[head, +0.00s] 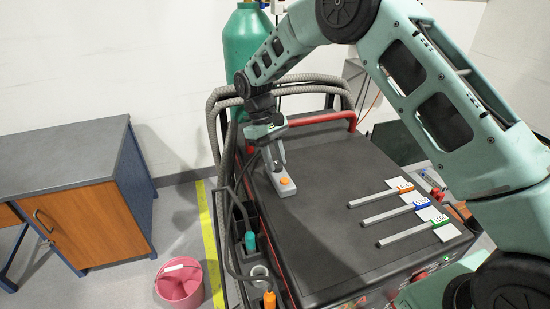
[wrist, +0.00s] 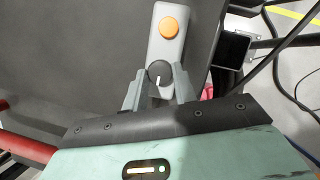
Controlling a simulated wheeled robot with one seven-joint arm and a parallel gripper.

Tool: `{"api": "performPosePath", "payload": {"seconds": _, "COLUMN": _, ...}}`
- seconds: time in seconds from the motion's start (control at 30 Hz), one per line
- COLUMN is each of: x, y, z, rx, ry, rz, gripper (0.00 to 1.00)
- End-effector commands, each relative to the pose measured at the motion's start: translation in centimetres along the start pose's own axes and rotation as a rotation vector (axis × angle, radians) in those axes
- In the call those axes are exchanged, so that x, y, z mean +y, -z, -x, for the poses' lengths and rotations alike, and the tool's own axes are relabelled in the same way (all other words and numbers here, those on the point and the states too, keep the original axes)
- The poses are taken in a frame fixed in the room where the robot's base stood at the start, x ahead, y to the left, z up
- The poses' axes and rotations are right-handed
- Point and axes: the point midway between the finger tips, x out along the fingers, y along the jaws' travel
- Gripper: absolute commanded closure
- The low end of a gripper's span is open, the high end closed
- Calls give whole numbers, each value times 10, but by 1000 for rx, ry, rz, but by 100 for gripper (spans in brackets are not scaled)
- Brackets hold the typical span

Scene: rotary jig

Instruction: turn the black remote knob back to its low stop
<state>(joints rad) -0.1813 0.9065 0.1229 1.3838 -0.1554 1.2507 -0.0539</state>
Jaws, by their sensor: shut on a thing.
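The remote is a grey box (head: 283,189) on the dark top of the cart, with a round orange button (head: 286,181). In the wrist view the grey box (wrist: 159,47) runs away from me, with the orange button (wrist: 169,28) at its far end. The black knob (wrist: 159,70) is at the near end, and its white pointer line faces toward my gripper. My gripper (wrist: 160,85) has a finger on each side of the knob and is shut on it. In the head view my gripper (head: 274,157) comes down over the remote and hides the knob.
Three grey bars with orange, blue and green tags (head: 388,211) lie on the right of the cart top (head: 335,165). Hoses (head: 222,100) and a green cylinder (head: 247,60) stand behind. A pink bucket (head: 180,290) is on the floor left. The cart top's middle is clear.

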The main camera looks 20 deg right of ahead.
Motion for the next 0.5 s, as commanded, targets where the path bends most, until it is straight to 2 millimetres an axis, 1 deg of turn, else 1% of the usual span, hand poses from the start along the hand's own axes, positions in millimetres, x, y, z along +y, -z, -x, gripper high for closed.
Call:
{"api": "performPosePath", "payload": {"seconds": 0.23, "x": 0, "y": 0, "z": -1, "rx": -1, "ry": 1, "rz": 0, "gripper": 96}}
{"api": "performPosePath", "payload": {"seconds": 0.27, "x": 0, "y": 0, "z": -1, "rx": -1, "ry": 1, "rz": 0, "gripper": 67}}
{"api": "performPosePath", "payload": {"seconds": 0.3, "x": 0, "y": 0, "z": -1, "rx": -1, "ry": 1, "rz": 0, "gripper": 56}}
{"api": "performPosePath", "payload": {"seconds": 0.33, "x": 0, "y": 0, "z": -1, "rx": -1, "ry": 1, "rz": 0, "gripper": 51}}
{"api": "performPosePath", "payload": {"seconds": 0.5, "x": 0, "y": 0, "z": 0, "rx": -1, "ry": 1, "rz": -1, "gripper": 51}}
